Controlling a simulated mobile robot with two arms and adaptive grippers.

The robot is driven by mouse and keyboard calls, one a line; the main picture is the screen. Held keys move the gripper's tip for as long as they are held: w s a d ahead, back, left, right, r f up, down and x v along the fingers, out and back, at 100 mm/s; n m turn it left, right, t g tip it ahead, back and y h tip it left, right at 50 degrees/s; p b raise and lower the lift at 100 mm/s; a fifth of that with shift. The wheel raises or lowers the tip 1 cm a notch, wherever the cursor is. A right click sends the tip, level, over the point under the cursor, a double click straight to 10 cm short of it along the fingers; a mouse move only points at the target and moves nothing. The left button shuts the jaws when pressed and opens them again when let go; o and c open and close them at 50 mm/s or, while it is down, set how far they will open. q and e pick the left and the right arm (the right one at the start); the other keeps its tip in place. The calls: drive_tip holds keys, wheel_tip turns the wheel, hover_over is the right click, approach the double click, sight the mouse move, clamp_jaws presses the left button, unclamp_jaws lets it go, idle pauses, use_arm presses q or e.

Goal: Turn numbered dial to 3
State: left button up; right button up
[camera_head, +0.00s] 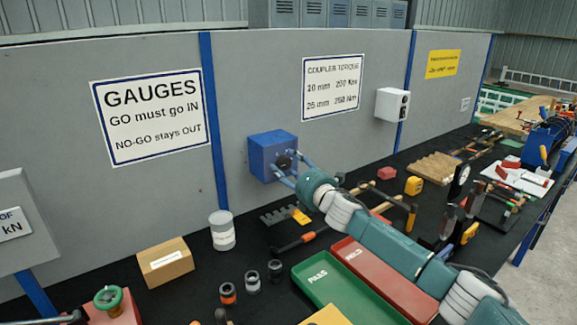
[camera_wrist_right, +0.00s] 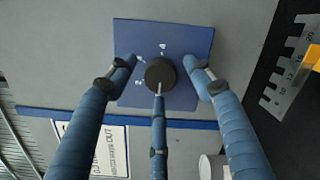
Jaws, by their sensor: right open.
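A blue box (camera_head: 262,150) is fixed to the grey wall panel and carries a dark round dial (camera_head: 284,162). In the right wrist view the dial (camera_wrist_right: 160,73) sits in the middle of the blue plate (camera_wrist_right: 185,38), with small white marks around it that are too small to read. A pale line shows at the dial's lower edge. My right gripper (camera_head: 287,168) is at the box's front. Its three blue fingers are spread open around the dial, two at its sides and one below in the wrist view. I cannot tell whether the lower finger touches it. My left gripper is out of view.
A white box (camera_head: 392,104) hangs on the wall to the right. Below, the black bench holds a white can (camera_head: 222,231), a cardboard box (camera_head: 165,262), a green tray (camera_head: 338,287), a red tray (camera_head: 372,272) and hand tools. The wall around the blue box is clear.

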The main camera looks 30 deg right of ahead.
drive_tip(key=c, duration=1.2)
drive_tip(key=shift+o, duration=0.2)
drive_tip(key=shift+r, duration=0.1)
